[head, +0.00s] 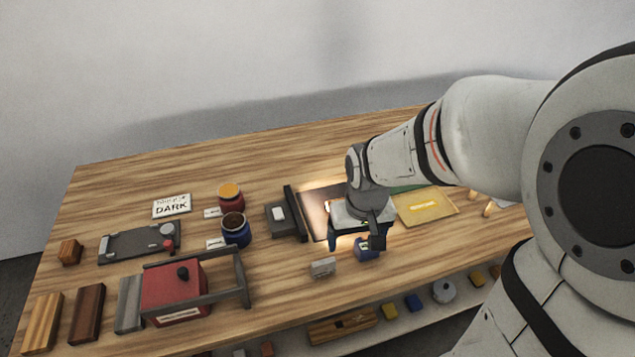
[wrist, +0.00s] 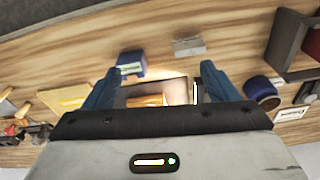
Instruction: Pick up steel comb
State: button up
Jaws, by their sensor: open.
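A small light-grey metal block (head: 322,267), which looks like the steel comb, lies on the wooden table near its front edge. It also shows in the wrist view (wrist: 189,47), beyond the fingertips; its teeth are too small to make out. My gripper (head: 360,238) is above the table, to the right of the grey piece and apart from it. In the wrist view, its two blue fingers (wrist: 158,78) are spread with nothing held between them.
A blue block (head: 366,250) sits close by the gripper, right of the grey piece. A dark stand (head: 290,215) is behind left. A red box with a grey frame (head: 175,291) stands left. A yellow sheet (head: 425,207) lies right. Bare wood surrounds the grey piece.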

jog(key=n+g+p, duration=0.1)
jog(key=p, duration=0.1)
send_over(323, 262)
jog(key=s, duration=0.1)
notch_tip(323, 262, down, 8)
jog(key=shift+w+d+f+n, duration=0.1)
jog(key=shift+f+n, duration=0.05)
jog(key=shift+f, duration=0.6)
jog(key=shift+d+f+n, duration=0.1)
jog(key=shift+f+n, duration=0.05)
jog(key=shift+f, duration=0.55)
jog(key=f, duration=0.2)
jog(key=w+f+p, duration=0.1)
jog(key=f, duration=0.1)
jog(key=shift+a, duration=0.15)
jog(key=shift+f, duration=0.65)
jog(key=c, duration=1.1)
jog(key=shift+r, duration=0.1)
jog(key=shift+c, duration=0.2)
